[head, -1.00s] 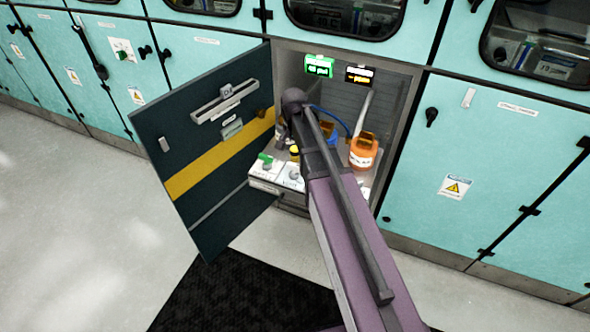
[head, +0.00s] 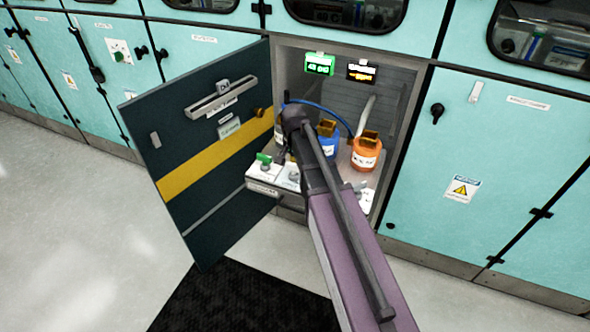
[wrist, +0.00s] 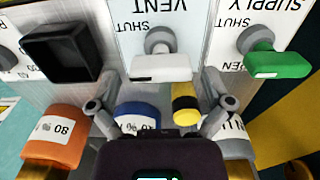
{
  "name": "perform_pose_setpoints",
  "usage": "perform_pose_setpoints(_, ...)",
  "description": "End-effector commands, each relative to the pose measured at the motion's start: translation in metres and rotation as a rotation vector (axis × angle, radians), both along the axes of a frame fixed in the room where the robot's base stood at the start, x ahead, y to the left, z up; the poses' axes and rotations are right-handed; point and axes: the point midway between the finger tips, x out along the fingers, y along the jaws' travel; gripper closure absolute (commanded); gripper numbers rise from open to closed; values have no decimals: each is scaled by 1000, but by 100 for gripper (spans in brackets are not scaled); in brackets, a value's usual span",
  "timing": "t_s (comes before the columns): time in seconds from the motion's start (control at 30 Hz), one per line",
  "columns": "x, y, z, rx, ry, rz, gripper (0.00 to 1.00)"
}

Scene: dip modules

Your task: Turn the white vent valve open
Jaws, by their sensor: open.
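The white vent valve handle (wrist: 160,68) sits on a round grey stem below the upside-down word VENT in the wrist view. SHUT is printed beside the stem. My gripper (wrist: 160,98) is open, its two fingers spread wide either side of the handle's line, with nothing between them. The handle appears just beyond the fingertips; I cannot tell any contact. In the head view the white vent panel (head: 290,176) is partly covered by my arm, and my gripper is hidden.
A green supply handle (wrist: 278,62) and a black square knob (wrist: 62,52) flank the vent valve. Orange (head: 366,155) and blue (head: 327,145) containers stand behind in the cabinet. The dark open door (head: 205,150) bounds the left side.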

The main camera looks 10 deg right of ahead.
Motion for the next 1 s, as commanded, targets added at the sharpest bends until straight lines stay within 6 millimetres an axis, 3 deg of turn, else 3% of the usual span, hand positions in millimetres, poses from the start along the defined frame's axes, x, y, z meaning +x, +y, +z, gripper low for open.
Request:
perform_pose_setpoints(0.53,0,0,-8,0,0,0,0)
perform_pose_setpoints(0.57,0,0,-8,0,0,0,3)
perform_pose_setpoints(0.7,0,0,-8,0,0,1,45)
perform_pose_setpoints(0.8,0,0,-8,-1,1,1,68)
perform_pose_setpoints(1.0,-1,-2,-8,-3,1,2,68)
